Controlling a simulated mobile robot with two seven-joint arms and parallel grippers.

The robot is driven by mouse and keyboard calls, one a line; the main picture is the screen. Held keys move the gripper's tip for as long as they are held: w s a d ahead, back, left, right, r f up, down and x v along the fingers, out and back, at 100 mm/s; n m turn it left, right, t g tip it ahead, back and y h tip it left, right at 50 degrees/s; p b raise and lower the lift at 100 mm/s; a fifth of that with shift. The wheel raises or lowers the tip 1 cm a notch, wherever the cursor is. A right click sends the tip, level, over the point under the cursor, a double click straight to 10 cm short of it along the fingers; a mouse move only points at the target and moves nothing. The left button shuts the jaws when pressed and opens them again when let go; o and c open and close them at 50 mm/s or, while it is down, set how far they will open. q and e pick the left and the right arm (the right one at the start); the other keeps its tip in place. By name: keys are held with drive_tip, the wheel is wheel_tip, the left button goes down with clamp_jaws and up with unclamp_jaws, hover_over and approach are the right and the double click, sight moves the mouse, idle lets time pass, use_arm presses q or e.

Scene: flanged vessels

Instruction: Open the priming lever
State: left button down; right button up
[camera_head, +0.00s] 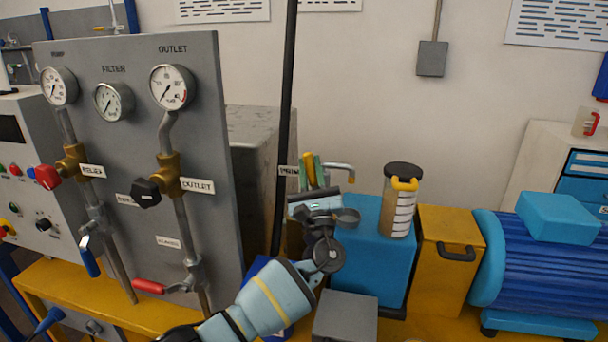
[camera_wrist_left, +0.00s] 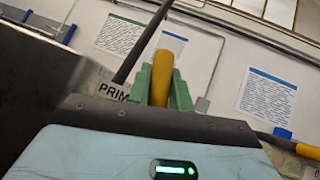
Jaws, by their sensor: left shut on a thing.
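The priming lever shows as a yellow handle (camera_head: 309,168) beside a small label that starts with "PRIM" (camera_head: 288,170). My left gripper (camera_head: 313,172) reaches up to it from below, its green fingers on either side of the yellow handle. In the left wrist view the yellow handle (camera_wrist_left: 163,78) stands upright between the green fingers (camera_wrist_left: 163,86), which are shut on it. The label (camera_wrist_left: 114,91) shows to the left there. The lever's lower part and pivot are hidden behind my gripper. My right gripper is in neither view.
A tall dark pole (camera_head: 287,90) rises just left of my gripper. A grey panel (camera_head: 130,75) with gauges and valves stands further left. To the right are a blue block (camera_head: 372,255) bearing a clear container (camera_head: 399,212), a yellow box (camera_head: 446,275) and a blue motor (camera_head: 545,265).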

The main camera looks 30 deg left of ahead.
use_arm(q)
drive_tip(key=shift+w+d+r+m+t+h+b, duration=0.1)
drive_tip(key=shift+d+m+t+h, duration=0.2)
drive_tip(key=shift+m+t+h, duration=0.45)
drive_tip(key=shift+w+d+r+m+t+h+b, duration=0.1)
drive_tip(key=shift+d+m+t+h, duration=0.25)
drive_tip(key=shift+m+h, duration=0.7)
drive_tip(key=shift+w+d+r+m+t+h+b, duration=0.1)
drive_tip(key=shift+d+m+t+h, duration=0.1)
drive_tip(key=shift+m+t+h, duration=0.75)
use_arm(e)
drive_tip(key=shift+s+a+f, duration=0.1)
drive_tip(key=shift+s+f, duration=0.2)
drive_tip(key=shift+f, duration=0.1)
use_arm(q)
drive_tip(key=shift+m+y, duration=0.35)
drive_tip(key=c, duration=1.3)
unclamp_jaws()
drive_tip(key=shift+d+g, duration=0.1)
drive_tip(key=shift+g, duration=0.15)
drive_tip(key=shift+o, duration=0.2)
drive_tip(key=shift+f, duration=0.1)
drive_tip(key=b+v, duration=0.1)
drive_tip(key=v, duration=0.6)
drive_tip(key=shift+s+f, duration=0.3)
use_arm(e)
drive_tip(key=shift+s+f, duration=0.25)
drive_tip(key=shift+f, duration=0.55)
use_arm(q)
drive_tip(key=shift+d, duration=0.1)
